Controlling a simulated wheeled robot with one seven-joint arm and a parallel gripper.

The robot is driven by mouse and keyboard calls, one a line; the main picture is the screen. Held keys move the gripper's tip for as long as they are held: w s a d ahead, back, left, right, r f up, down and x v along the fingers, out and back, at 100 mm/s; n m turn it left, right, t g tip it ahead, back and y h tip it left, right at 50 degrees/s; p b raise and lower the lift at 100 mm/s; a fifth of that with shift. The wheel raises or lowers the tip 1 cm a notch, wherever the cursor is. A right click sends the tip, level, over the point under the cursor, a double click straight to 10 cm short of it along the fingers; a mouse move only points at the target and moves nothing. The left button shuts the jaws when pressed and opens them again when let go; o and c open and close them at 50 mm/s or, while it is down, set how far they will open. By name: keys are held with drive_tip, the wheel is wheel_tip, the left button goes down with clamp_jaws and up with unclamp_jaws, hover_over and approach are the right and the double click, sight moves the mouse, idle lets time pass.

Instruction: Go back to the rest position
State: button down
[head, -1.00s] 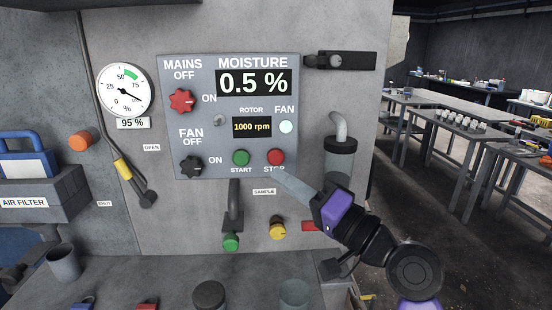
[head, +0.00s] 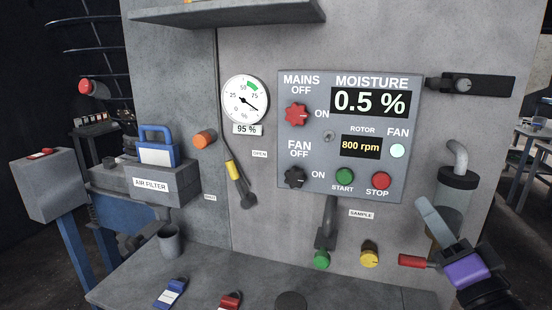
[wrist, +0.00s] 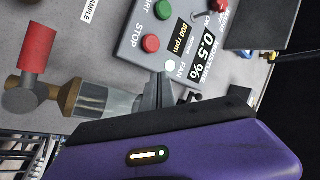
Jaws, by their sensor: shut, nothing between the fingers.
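My gripper (head: 428,208) is at the lower right of the head view, with a purple body and grey fingers pointing up and left. Its fingers are shut with nothing between them. It is clear of the control panel (head: 318,192), below and right of the red STOP button (head: 377,181), and overlaps the glass cylinder (head: 456,200) in the picture. In the wrist view the grey fingers (wrist: 165,90) show near the panel's lower edge, with the red button (wrist: 151,44) above them. The rotor display (head: 361,147) reads 800 rpm and moisture 0.5 %.
A red-handled valve (head: 412,261) and a yellow knob (head: 369,256) sit left of my gripper. A grey bench top (head: 215,270) with a cup (head: 169,241) lies below the panel. An air filter box (head: 140,180) stands at left. A black latch (head: 470,85) is at upper right.

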drive_tip(key=s+f+n+g+h, duration=0.1)
drive_tip(key=s+f+h, duration=0.4)
drive_tip(key=s+f, duration=0.85)
drive_tip(key=s+a+f+n+g, duration=0.2)
drive_tip(key=s+f, duration=0.2)
drive_tip(key=s, duration=0.4)
drive_tip(key=s+a+f+n+g+y, duration=0.1)
drive_tip(key=s+a+f+n+g, duration=0.1)
drive_tip(key=s+f, duration=0.3)
drive_tip(key=s+a+f+n+g+y, duration=0.1)
drive_tip(key=s+f, duration=0.3)
drive_tip(key=s, duration=0.9)
drive_tip(key=shift+s+a+f+n+g, duration=0.2)
drive_tip(key=shift+a+n+g, duration=0.3)
drive_tip(key=shift+a+n, duration=0.3)
